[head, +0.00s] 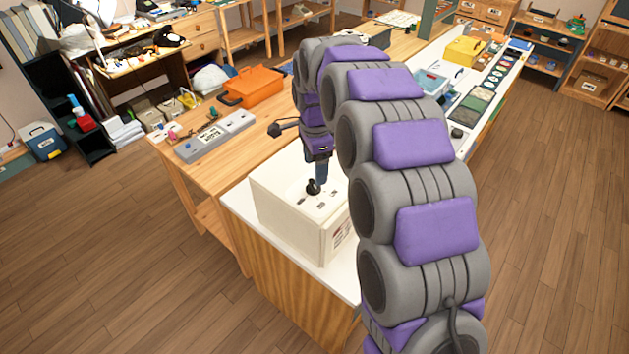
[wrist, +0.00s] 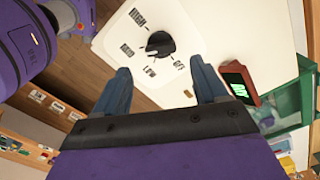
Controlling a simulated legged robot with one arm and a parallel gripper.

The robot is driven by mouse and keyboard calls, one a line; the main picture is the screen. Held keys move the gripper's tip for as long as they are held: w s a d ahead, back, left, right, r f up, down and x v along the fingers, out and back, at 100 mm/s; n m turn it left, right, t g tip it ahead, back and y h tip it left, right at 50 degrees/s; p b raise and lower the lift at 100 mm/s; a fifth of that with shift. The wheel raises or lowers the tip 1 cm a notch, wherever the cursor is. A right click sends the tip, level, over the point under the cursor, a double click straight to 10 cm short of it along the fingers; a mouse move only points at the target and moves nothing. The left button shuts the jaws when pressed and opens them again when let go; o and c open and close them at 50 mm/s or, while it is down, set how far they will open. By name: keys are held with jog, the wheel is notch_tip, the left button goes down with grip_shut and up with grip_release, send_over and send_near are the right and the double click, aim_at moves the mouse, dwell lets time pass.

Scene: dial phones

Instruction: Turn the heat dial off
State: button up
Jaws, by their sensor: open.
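The heat dial (wrist: 160,44) is a black round knob on the top of a cream-white box (head: 285,208). HIGH, MED, LOW and OFF are printed around it in the wrist view. Its pointer seems to face left near MED, but it is too small to be sure. The dial also shows in the head view (head: 312,187). My gripper (wrist: 163,80) is open, with its two blue fingers spread apart. In the wrist view the dial shows beyond the fingertips, between them, and nothing is held. In the head view the gripper is just above the dial.
The box stands on a white-topped counter (head: 240,204). Behind it are a wooden table with a grey device (head: 215,136) and an orange case (head: 250,86). A small red device with a green screen (wrist: 238,82) lies right of the box in the wrist view.

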aim_at(313, 183)
jog(key=f, duration=0.3)
jog(key=a+f, duration=0.1)
jog(key=f, duration=0.1)
jog(key=shift+f+b, duration=0.3)
jog(key=shift+b, duration=0.05)
jog(key=shift+d, duration=0.15)
jog(key=shift+d+r, duration=0.1)
jog(key=shift+d, duration=0.05)
jog(key=shift+c, duration=0.2)
jog(key=c, duration=1)
